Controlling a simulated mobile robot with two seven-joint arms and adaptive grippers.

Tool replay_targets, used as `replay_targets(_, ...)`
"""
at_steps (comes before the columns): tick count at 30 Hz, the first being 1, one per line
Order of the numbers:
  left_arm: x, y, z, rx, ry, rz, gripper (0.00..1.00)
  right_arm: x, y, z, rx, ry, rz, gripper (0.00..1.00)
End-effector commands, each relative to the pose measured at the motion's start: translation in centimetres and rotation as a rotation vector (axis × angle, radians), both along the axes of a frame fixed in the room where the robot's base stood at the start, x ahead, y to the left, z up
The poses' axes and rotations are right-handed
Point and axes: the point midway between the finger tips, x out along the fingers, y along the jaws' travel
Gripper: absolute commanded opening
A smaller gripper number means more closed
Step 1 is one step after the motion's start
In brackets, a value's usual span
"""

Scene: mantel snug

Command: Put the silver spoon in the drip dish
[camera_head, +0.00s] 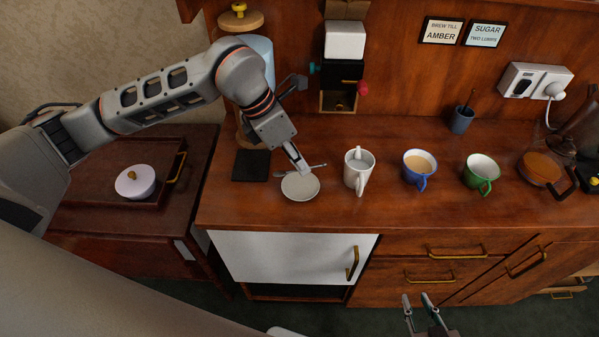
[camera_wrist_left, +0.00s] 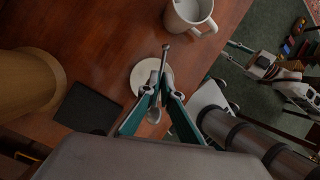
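The silver spoon (camera_head: 316,166) is held level between the fingertips of my left gripper (camera_head: 299,169). In the left wrist view the spoon (camera_wrist_left: 165,58) passes between the closed fingers (camera_wrist_left: 162,84), its bowl showing on the near side. The pale round drip dish (camera_head: 300,187) lies on the wooden counter just below and in front of the gripper. It also shows behind the fingers in the left wrist view (camera_wrist_left: 137,80). The spoon appears to be above the dish; the exact gap cannot be told. My right gripper (camera_head: 416,298) is open and empty, low in front of the drawers.
A white mug (camera_head: 351,170) stands close to the right of the dish. A blue cup (camera_head: 409,170) and a green cup (camera_head: 472,175) stand further right. A dark square mat (camera_head: 251,165) lies to the left. Bare counter (camera_head: 260,205) lies in front.

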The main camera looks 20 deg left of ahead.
Motion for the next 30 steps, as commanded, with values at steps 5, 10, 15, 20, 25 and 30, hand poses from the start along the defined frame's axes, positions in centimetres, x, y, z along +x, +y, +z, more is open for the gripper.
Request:
replay_targets(5,-0.1,0.0,-1.3,0.000,0.003,0.000,0.00,0.0,0.0,0.1,0.000,0.001,0.000,0.25)
replay_targets(10,-0.1,-0.1,-3.6,-0.001,0.004,0.000,0.00,-0.1,0.0,0.1,-0.001,0.003,0.000,0.25)
replay_targets(15,0.0,0.0,-4.0,-0.001,-0.001,0.000,0.00,-0.1,0.0,-0.1,-0.001,0.006,0.000,0.25)
replay_targets(20,0.0,0.0,-4.1,0.000,0.000,0.000,0.00,-0.2,0.0,-0.2,-0.001,0.006,0.000,0.25)
replay_targets(25,0.0,0.0,-4.6,0.000,0.000,0.000,0.00,-0.2,0.0,-0.6,0.000,0.007,-0.001,0.25)
replay_targets(30,0.0,0.0,-4.6,0.000,0.000,0.000,0.21,-0.2,0.0,-0.6,0.000,0.006,-0.001,0.25)
